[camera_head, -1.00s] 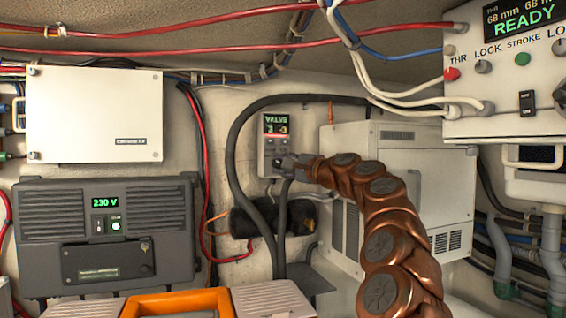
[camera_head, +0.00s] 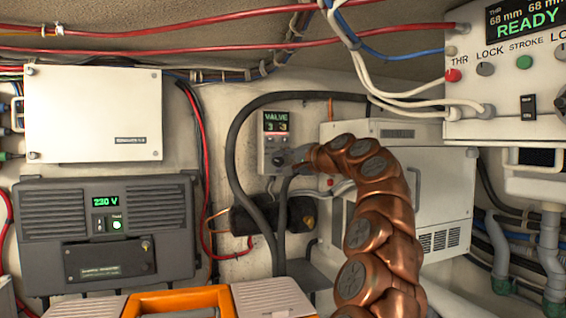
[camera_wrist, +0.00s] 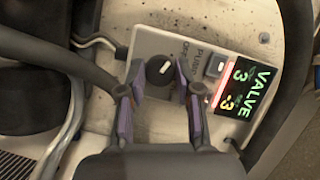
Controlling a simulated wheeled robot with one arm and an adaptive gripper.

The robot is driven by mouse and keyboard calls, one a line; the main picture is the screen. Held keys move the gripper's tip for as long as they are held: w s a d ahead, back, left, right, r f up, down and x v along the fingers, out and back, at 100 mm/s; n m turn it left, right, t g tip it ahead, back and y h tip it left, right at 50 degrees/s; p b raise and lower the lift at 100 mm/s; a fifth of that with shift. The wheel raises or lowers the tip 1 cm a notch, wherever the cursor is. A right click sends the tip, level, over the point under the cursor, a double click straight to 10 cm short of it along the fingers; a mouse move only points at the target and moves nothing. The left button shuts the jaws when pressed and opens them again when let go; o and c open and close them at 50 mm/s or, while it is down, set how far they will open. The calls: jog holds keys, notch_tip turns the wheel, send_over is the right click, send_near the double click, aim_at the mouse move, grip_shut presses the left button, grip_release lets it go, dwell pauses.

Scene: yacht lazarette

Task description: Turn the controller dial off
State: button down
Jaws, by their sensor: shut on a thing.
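The controller (camera_head: 273,147) is a small pale grey box on the back wall with a lit display reading VALVE and digits below. In the wrist view the controller (camera_wrist: 200,52) appears rotated, with a green and yellow display, a lit red strip and a small button. Its round black dial (camera_wrist: 160,70) has a white pointer mark. My gripper (camera_wrist: 158,82) has one finger on each side of the dial and is shut on it. In the head view my gripper (camera_head: 281,160) reaches the controller's lower part and hides the dial.
Thick black cables (camera_head: 236,150) loop around the controller. A white cabinet (camera_head: 430,190) stands to the right behind my arm. A grey inverter (camera_head: 105,235) and a white box (camera_head: 95,115) are at left. A READY panel (camera_head: 505,80) hangs upper right.

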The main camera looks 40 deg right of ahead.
jog(key=shift+f, duration=0.1)
jog(key=c, duration=0.8)
grip_release()
jog(key=shift+s+d+r, duration=0.1)
jog(key=shift+s+r, duration=0.05)
jog(key=shift+s, duration=0.55)
jog(key=shift+s+d+r, duration=0.1)
jog(key=shift+s+r, duration=0.05)
jog(key=shift+s, duration=0.5)
jog(key=shift+s+d+r, duration=0.1)
jog(key=shift+s+d, duration=0.05)
jog(key=shift+s, duration=1.05)
jog(key=shift+s+d+r, duration=0.1)
jog(key=shift+s+d, duration=0.05)
jog(key=shift+s, duration=1)
